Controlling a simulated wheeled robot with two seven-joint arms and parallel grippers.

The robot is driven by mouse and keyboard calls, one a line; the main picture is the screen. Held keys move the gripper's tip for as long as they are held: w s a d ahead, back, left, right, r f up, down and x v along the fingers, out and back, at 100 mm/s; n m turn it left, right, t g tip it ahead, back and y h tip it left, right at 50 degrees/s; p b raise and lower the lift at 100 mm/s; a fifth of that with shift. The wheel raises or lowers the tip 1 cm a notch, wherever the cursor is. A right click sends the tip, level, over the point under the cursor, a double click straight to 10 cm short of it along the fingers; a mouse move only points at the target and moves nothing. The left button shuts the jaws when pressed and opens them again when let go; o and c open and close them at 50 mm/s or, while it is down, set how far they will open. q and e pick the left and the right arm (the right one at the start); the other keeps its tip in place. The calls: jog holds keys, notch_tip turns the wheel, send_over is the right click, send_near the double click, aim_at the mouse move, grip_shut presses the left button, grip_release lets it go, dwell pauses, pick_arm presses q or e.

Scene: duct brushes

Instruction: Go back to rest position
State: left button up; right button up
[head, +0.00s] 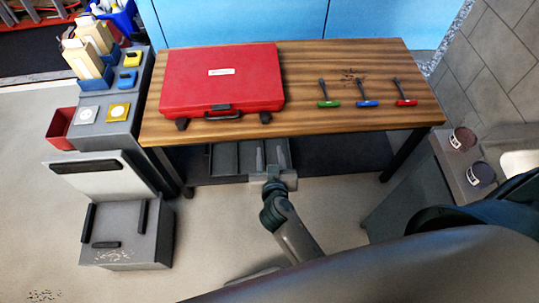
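My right gripper (273,173) is below the front edge of the wooden table, at the middle of the head view, with its arm coming up from the bottom. It is apart from the brushes and the case. My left gripper is not in view. Three brushes lie in a row on the right of the table: one green (328,103), one blue (367,103) and one red (405,102). A closed red case (222,80) lies on the left of the table.
The wooden table (300,62) has dark marks near the brushes. A grey stand (102,140) with boxes is at left, a grey bin (125,235) in front of it. A counter with two round items (463,139) is at right. The floor (215,225) before the table is clear.

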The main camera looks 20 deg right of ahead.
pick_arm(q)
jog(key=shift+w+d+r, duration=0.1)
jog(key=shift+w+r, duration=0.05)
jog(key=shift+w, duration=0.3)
pick_arm(e)
jog(key=s+a+f+n+g+y, duration=0.15)
jog(key=s+f, duration=0.25)
jog(key=f, duration=0.4)
jog(key=s+f+n+g+y, duration=0.15)
jog(key=s+f, duration=0.25)
jog(key=f, duration=0.5)
jog(key=s+f+n+g+y, duration=0.1)
jog(key=s+f+g, duration=0.1)
jog(key=s+f, duration=0.45)
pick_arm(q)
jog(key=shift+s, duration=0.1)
pick_arm(e)
jog(key=s+d+f+g, duration=0.2)
jog(key=s+d+f, duration=0.1)
jog(key=s+f, duration=0.5)
jog(key=s+d+f+n+g, duration=0.1)
jog(key=s+d+f, duration=0.2)
jog(key=s+f, duration=0.5)
jog(key=shift+s+f+g, duration=0.4)
jog(key=shift+s, duration=0.7)
